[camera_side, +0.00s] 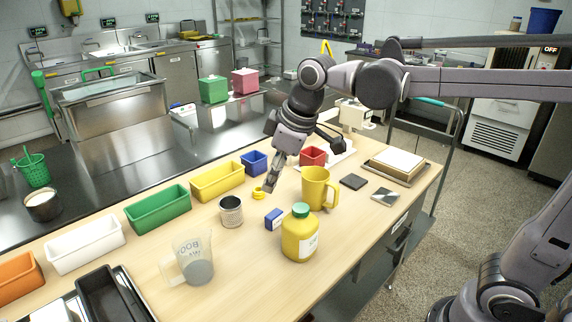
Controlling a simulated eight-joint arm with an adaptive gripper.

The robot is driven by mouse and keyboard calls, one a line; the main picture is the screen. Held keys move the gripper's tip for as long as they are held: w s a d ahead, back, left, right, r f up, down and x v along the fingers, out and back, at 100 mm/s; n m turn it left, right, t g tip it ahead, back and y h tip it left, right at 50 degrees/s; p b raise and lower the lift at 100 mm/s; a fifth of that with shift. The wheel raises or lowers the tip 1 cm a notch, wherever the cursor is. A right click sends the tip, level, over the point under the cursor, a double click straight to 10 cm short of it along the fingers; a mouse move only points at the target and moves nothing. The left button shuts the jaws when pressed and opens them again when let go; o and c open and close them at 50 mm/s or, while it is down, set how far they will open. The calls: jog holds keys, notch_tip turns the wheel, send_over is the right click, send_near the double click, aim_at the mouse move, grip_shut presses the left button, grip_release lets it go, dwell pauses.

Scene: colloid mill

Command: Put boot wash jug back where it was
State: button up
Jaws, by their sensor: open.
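The boot wash jug (197,270) is a clear jug with dark lettering on its side and grey contents in its lower part. It stands upright on the wooden table at the front left, its handle towards the left. My gripper (270,184) is open and points down over the middle of the table, behind and to the right of the jug, well apart from it. A small yellow item (259,194) lies right by the fingertips; I cannot tell whether they touch it.
A metal can (231,211), a small blue box (274,219), a yellow bottle with green cap (300,238) and a yellow jug (317,188) stand between or near. Coloured bins, including a green one (158,210), line the back edge. A black tray (108,297) lies front left.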

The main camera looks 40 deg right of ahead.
jog(key=s+d+f+m+t, duration=0.2)
jog(key=s+d+f+m, duration=0.4)
jog(key=s, duration=0.6)
notch_tip(320, 180, down, 2)
jog(key=shift+s+d+f+m+t+h, duration=0.2)
jog(key=shift+d+m+t+h, duration=0.2)
jog(key=shift+d, duration=0.8)
